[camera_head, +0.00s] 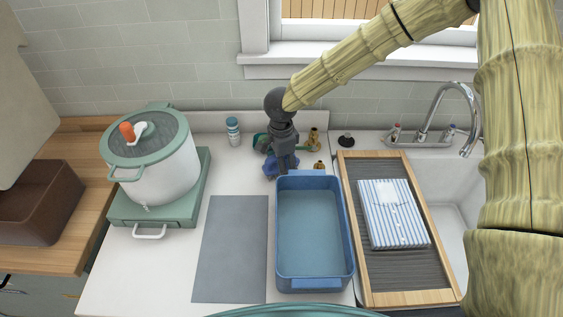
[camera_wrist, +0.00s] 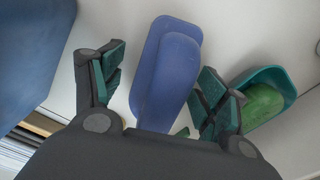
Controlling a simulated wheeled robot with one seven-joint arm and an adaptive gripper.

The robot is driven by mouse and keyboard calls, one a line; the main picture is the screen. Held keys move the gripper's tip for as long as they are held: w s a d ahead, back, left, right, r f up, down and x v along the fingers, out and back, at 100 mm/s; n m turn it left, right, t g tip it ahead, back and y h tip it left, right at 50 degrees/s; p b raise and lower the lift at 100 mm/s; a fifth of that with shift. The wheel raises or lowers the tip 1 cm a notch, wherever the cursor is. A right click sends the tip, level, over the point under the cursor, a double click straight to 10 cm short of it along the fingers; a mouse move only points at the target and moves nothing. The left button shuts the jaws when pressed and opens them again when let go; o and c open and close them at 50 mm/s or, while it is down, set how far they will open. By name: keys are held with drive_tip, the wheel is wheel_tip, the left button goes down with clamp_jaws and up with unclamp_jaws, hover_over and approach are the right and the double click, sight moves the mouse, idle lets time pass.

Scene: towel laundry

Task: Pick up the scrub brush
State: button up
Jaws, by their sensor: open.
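A blue-violet object, which looks like the scrub brush (camera_wrist: 165,75), lies on the white counter between my open fingers in the wrist view. Its near end is hidden by my gripper's body. In the head view the brush (camera_head: 270,167) shows partly, behind the blue tub and beside my gripper (camera_head: 285,160). My gripper, also in the wrist view (camera_wrist: 160,88), is open with one finger on either side of the brush. I see no clear contact.
A teal dish with a green item (camera_wrist: 265,100) sits close to the right finger in the wrist view. The blue tub (camera_head: 284,230) stands just in front. A white bottle (camera_head: 233,132), small brass-coloured items (camera_head: 314,138) and the back wall are near.

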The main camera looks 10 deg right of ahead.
drive_tip(key=c, duration=1.3)
wheel_tip(320, 180, up, 10)
drive_tip(key=shift+b, duration=1.25)
